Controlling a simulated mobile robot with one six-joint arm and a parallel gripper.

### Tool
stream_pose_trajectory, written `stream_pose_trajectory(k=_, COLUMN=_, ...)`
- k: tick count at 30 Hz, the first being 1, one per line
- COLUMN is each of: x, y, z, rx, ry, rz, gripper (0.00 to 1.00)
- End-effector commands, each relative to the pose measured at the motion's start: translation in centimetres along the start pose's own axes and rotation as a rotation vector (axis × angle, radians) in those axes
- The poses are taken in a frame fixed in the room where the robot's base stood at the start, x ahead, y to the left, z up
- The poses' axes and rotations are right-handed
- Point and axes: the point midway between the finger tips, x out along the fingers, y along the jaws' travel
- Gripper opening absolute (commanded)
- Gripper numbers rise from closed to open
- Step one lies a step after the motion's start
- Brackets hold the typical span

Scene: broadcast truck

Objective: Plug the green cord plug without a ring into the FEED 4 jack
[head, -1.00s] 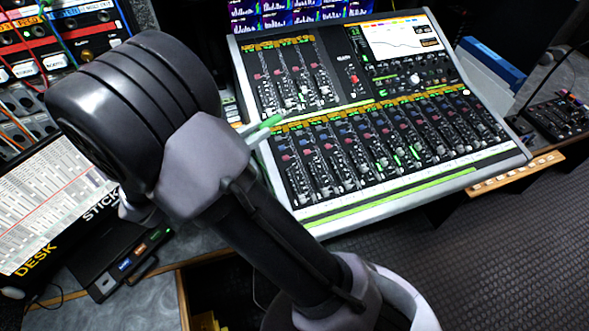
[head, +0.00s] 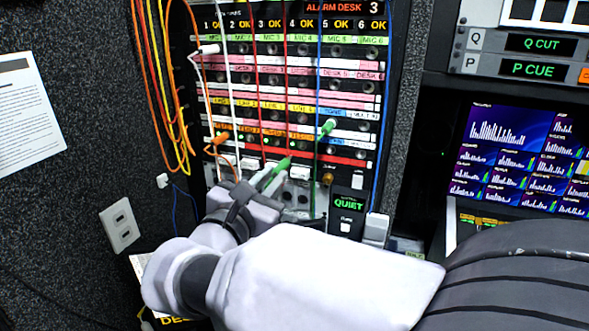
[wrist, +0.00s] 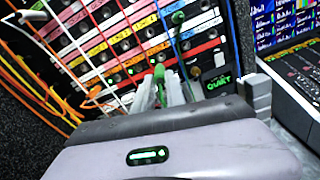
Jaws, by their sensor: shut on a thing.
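My gripper (head: 268,180) is shut on a green plug (head: 280,168) in front of the lower part of the patch panel (head: 285,152). In the wrist view the held plug (wrist: 159,74) stands between the fingertips (wrist: 160,92), its tip toward the panel and apart from my wrist body. A second green plug (head: 328,127) sits at the panel, up and right of the held one; it also shows in the wrist view (wrist: 178,18). A green cord hangs below it. Whether either plug bears a ring is too small to tell. I cannot read a FEED 4 label.
Red, white and blue cords run down across the panel. Orange and yellow cords (head: 172,90) hang at the left. A QUIET box (head: 348,205) is at lower right, screens (head: 520,155) further right.

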Motion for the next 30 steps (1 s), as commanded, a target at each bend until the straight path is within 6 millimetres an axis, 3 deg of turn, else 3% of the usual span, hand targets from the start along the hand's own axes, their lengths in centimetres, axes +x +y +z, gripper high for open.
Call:
stream_pose_trajectory(k=9, x=-0.9, y=0.0, z=-0.1, rx=-0.001, ry=0.001, rz=0.0, gripper=0.0)
stream_pose_trajectory(k=21, x=4.2, y=-0.1, z=-0.1, rx=0.0, ry=0.0, rz=-0.004, gripper=0.0)
stream_pose_trajectory(k=30, x=5.1, y=-0.1, z=-0.1, rx=-0.001, ry=0.0, rz=-0.002, gripper=0.0)
